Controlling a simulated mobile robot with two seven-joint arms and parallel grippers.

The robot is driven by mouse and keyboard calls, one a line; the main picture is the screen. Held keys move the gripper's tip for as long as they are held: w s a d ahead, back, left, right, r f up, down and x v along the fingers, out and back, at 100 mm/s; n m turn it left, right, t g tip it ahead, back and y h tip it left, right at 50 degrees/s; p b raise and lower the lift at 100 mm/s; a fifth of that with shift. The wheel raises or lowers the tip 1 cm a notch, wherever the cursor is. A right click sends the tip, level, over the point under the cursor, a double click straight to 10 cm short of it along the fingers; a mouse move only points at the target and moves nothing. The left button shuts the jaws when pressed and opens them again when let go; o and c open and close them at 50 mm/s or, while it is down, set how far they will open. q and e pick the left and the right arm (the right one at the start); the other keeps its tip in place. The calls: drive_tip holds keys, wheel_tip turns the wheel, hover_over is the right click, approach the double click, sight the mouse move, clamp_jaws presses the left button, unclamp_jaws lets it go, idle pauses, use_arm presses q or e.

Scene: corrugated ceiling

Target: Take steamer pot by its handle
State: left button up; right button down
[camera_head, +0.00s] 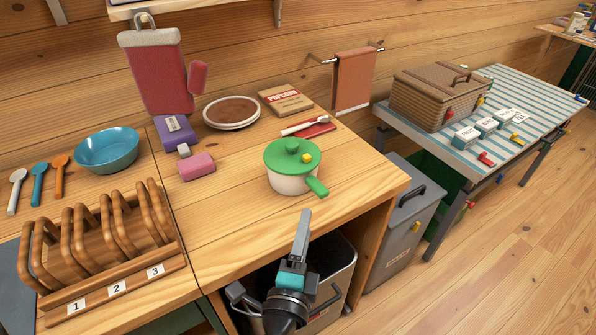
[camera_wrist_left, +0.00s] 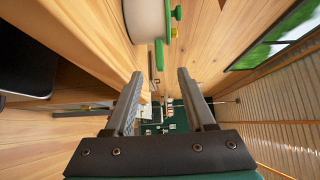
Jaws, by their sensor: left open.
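The steamer pot (camera_head: 289,183) is cream with a green lid and stands upright near the right front edge of the wooden counter. Its green handle (camera_head: 317,187) points toward the front right. In the left wrist view the pot (camera_wrist_left: 146,20) is at the top, and its handle (camera_wrist_left: 159,55) shows between and beyond the fingertips. My left gripper (camera_head: 305,215) is in front of the counter edge, short of the handle and apart from it. It also shows in the left wrist view (camera_wrist_left: 160,74), open and empty. My right gripper is not in view.
On the counter (camera_head: 235,225) are a pink block (camera_head: 197,167), a brush (camera_head: 305,126), a brown plate (camera_head: 232,111) and a wooden rack (camera_head: 105,240). A grey bin (camera_head: 335,270) stands below. The counter in front of the pot is clear.

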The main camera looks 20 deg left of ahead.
sight(316, 193)
use_arm(q)
drive_tip(key=w, duration=0.5)
drive_tip(key=w+a+p, duration=0.1)
drive_tip(key=w, duration=0.1)
drive_tip(key=shift+w, duration=0.15)
drive_tip(key=shift+w+a, duration=0.2)
drive_tip(key=shift+w, duration=2.45)
drive_tip(key=shift+c, duration=0.2)
clamp_jaws()
